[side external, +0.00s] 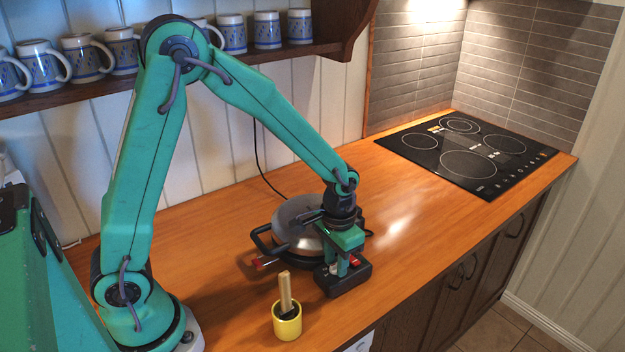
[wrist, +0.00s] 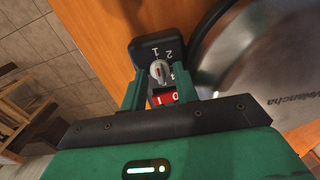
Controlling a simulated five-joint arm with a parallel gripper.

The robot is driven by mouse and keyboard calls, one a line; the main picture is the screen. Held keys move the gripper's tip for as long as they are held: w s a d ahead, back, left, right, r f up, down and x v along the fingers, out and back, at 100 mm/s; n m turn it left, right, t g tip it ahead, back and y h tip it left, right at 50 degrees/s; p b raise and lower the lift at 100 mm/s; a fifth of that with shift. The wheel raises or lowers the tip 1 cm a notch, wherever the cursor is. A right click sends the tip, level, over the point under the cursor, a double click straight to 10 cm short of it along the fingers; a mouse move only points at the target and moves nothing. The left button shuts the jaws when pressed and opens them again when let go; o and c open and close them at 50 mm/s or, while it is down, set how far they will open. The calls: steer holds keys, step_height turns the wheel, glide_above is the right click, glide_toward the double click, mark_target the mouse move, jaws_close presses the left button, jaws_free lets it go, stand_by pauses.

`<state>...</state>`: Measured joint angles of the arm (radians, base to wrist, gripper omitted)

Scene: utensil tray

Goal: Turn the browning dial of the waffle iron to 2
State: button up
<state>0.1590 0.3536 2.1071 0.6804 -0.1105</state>
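The waffle iron (side external: 297,215) stands on the wooden counter with its round silver lid shut; part of the lid shows in the wrist view (wrist: 265,60). Its black control box (side external: 350,284) sticks out toward the counter's front. In the wrist view the grey browning dial (wrist: 159,70) has a red mark and sits on the box (wrist: 143,45) below the printed 1 and 2. I cannot tell exactly which number it points to. A red switch (wrist: 164,98) is beside it. My gripper (wrist: 159,78) is open, pointing down over the box, fingers apart either side of the dial with gaps showing.
A yellow cup (side external: 287,325) holding a wooden-handled utensil (side external: 285,290) stands in front of the waffle iron, left of the control box. A black cooktop (side external: 465,150) lies at the far right. Blue-patterned mugs (side external: 232,35) line the shelf. The counter between iron and cooktop is clear.

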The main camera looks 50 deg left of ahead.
steer(key=c, duration=0.6)
steer(key=shift+c, duration=0.2)
steer(key=shift+m, duration=0.5)
jaws_close()
steer(key=m, duration=0.7)
steer(key=shift+m, duration=0.3)
steer(key=o, duration=0.6)
jaws_free()
